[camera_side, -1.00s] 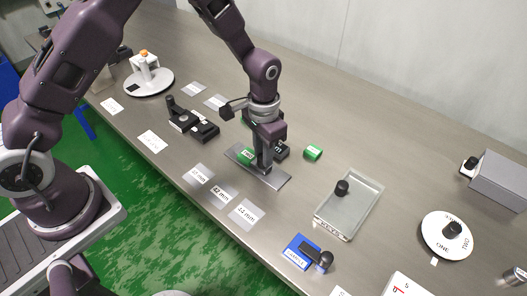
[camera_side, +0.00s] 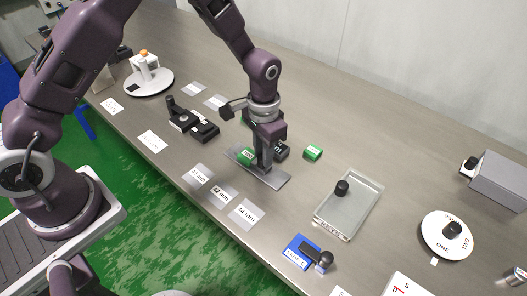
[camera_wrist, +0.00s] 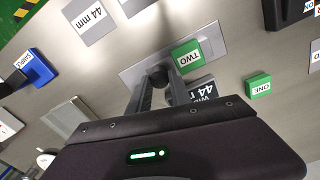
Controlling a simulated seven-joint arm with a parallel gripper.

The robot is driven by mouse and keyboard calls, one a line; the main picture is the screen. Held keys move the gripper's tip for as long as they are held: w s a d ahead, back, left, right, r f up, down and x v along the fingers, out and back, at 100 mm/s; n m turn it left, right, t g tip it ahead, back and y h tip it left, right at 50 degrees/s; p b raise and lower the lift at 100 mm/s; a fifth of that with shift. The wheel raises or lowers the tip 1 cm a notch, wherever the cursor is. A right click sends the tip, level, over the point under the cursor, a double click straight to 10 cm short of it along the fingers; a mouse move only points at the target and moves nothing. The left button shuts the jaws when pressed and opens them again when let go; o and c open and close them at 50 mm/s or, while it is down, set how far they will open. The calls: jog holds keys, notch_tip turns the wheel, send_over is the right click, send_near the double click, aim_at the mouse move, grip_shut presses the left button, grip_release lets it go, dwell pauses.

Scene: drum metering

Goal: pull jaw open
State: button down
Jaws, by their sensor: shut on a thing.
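A grey metal plate fixture (camera_side: 273,179) lies on the table below my gripper (camera_side: 262,167); it also shows in the wrist view (camera_wrist: 209,33). In the wrist view my gripper (camera_wrist: 160,82) has its two fingers on either side of a dark round knob (camera_wrist: 158,73) on this fixture and is shut on it. A green block labelled TWO (camera_wrist: 186,56) sits on the fixture beside the knob. The sliding jaw under the knob is mostly hidden by my fingers, so its opening cannot be judged.
A dark block marked 44 (camera_wrist: 203,88) lies close beside my fingers. A green block labelled ONE (camera_wrist: 259,87) lies apart on the table. Paper labels, including 44 mm (camera_side: 246,213), lie in front. A glass-like tray (camera_side: 365,207) and a blue sample block (camera_side: 299,251) stand to the right.

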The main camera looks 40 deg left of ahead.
aim_at(274, 175)
jog(key=shift+d, duration=1.8)
jog(key=c, duration=1.2)
grip_release()
jog(key=shift+r, duration=0.1)
notch_tip(274, 175, up, 7)
